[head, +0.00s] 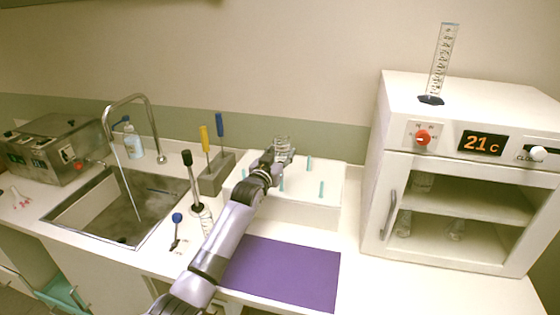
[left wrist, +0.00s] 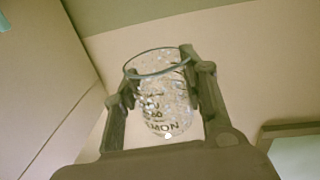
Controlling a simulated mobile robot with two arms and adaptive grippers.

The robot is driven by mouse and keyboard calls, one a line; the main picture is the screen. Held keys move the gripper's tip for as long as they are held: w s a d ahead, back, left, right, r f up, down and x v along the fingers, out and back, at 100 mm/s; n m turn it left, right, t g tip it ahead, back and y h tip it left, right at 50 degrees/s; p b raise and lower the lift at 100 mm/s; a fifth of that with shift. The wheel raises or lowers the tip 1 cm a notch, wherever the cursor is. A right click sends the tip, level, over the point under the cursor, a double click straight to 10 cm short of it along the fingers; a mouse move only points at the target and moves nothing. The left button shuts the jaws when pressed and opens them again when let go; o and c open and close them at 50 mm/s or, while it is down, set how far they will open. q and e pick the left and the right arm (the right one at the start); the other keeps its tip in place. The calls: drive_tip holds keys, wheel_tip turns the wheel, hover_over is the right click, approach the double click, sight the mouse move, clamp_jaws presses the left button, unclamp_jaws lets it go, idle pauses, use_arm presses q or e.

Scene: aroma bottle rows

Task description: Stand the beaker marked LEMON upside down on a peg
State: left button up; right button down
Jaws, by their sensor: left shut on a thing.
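A clear glass beaker (head: 282,142) is held over the back of the white peg rack (head: 308,214). In the left wrist view, the beaker (left wrist: 162,105) shows the letters MON, the end of its mark, and a round rim at the top of the picture. My left gripper (head: 279,156) is shut on its sides; its fingers (left wrist: 160,88) show on both sides of the glass. Teal pegs (head: 321,189) stand up from the rack, in front of and beside the beaker. Which way up the beaker is in the head view is hard to tell. My right gripper is not in view.
A purple mat (head: 283,274) lies in front of the rack. A grey block (head: 214,176) with yellow and blue handled tools stands left of it. A white oven (head: 455,176) with a measuring cylinder (head: 442,62) on top stands right. A sink (head: 112,210) is at left.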

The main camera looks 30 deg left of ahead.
sight(281, 185)
use_arm(q)
drive_tip(key=shift+f+b, duration=3.5)
drive_tip(key=shift+f, duration=2.05)
drive_tip(key=o, duration=1.2)
drive_tip(key=shift+o, duration=0.2)
drive_tip(key=shift+s, duration=0.1)
drive_tip(key=shift+s+d+f, duration=0.1)
drive_tip(key=shift+s+f, duration=0.05)
drive_tip(key=shift+s, duration=0.35)
drive_tip(key=s+d, duration=0.1)
drive_tip(key=s, duration=1)
